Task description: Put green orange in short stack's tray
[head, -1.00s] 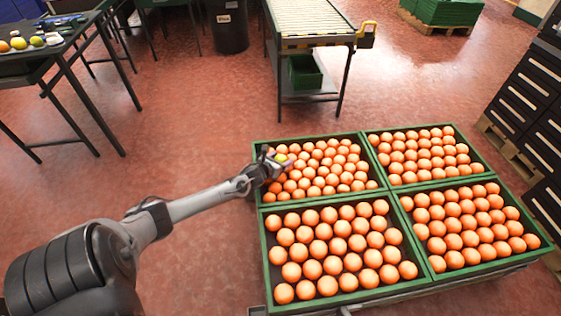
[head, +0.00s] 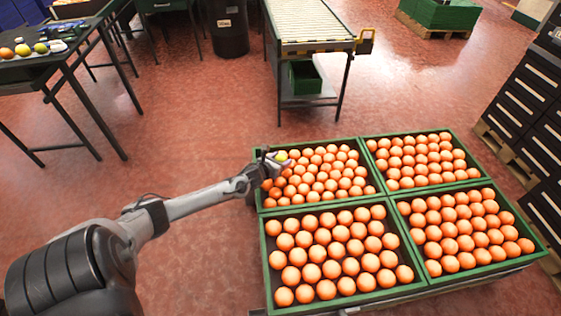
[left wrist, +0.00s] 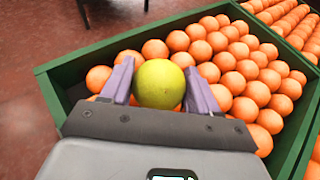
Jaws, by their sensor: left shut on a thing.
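My left gripper (head: 272,161) is at the upper left corner of the far left tray (head: 257,180) of oranges. It is shut on the green orange (left wrist: 159,84), which sits between its two purple fingers in the left wrist view (left wrist: 153,88). In the head view the green orange (head: 281,156) shows as a small yellow-green spot at the fingertips. Orange fruit lies close behind and around it; I cannot tell whether it touches them. My right gripper is not in view.
Three more green trays of oranges adjoin this one: far right (head: 458,134), near left (head: 266,262) and near right (head: 490,268). A roller table (head: 310,22) stands behind. Dark drawers (head: 530,110) stand at the right. A table with fruit (head: 62,62) is at the left. The red floor between is clear.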

